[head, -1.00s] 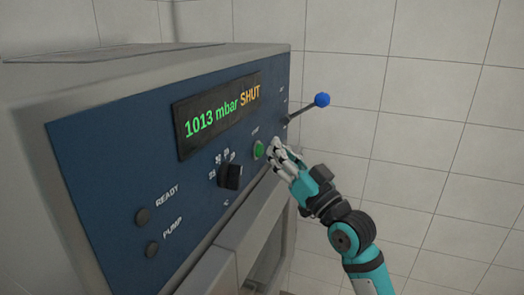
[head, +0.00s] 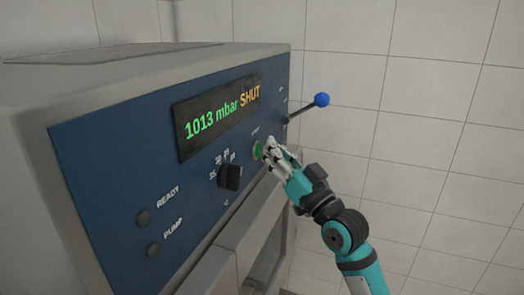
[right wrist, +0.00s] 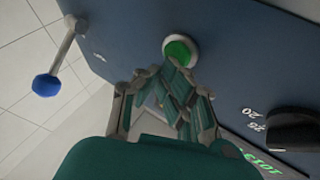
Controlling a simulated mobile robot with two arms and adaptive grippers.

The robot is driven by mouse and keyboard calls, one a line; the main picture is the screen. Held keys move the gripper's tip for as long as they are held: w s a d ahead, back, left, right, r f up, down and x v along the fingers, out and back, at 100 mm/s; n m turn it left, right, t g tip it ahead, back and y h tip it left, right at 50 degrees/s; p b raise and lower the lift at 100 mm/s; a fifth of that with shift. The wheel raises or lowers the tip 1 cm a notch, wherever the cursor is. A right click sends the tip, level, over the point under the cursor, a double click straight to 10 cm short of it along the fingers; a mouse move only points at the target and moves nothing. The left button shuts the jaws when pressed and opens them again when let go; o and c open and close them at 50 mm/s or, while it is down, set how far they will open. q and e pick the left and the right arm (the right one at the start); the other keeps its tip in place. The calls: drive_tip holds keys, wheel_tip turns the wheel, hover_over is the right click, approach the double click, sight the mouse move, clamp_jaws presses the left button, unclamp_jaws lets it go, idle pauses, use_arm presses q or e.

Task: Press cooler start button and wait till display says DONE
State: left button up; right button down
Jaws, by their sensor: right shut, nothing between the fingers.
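The cooler's blue panel (head: 110,170) carries a display (head: 218,115) that reads "1013 mbar SHUT". The green start button (head: 258,150) sits right of the black knob (head: 230,177). In the right wrist view the green button (right wrist: 178,52) has a pale ring and lies just beyond the fingertips. My right gripper (head: 268,148) is shut and empty, its fingertips at the button and partly covering it in the head view. I cannot tell whether they touch it. The right gripper (right wrist: 175,75) also shows in the wrist view. My left gripper is not in view.
A lever with a blue ball (head: 322,100) sticks out from the panel right of the button. READY (head: 143,217) and PUMP (head: 153,250) lamps are dark at the lower left. A tiled wall (head: 420,110) stands behind; the space right of the cooler looks free.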

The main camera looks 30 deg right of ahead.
drive_tip(key=shift+w+a, duration=0.2)
drive_tip(key=shift+w, duration=0.05)
idle(0.3)
idle(0.4)
drive_tip(key=shift+s+d+f, duration=0.1)
drive_tip(key=shift+s+d, duration=0.5)
drive_tip(key=shift+s, duration=0.1)
drive_tip(key=s+d+b, duration=0.1)
drive_tip(key=s+d, duration=0.2)
drive_tip(key=shift+s+d+b, duration=0.1)
drive_tip(key=shift+s+b, duration=0.3)
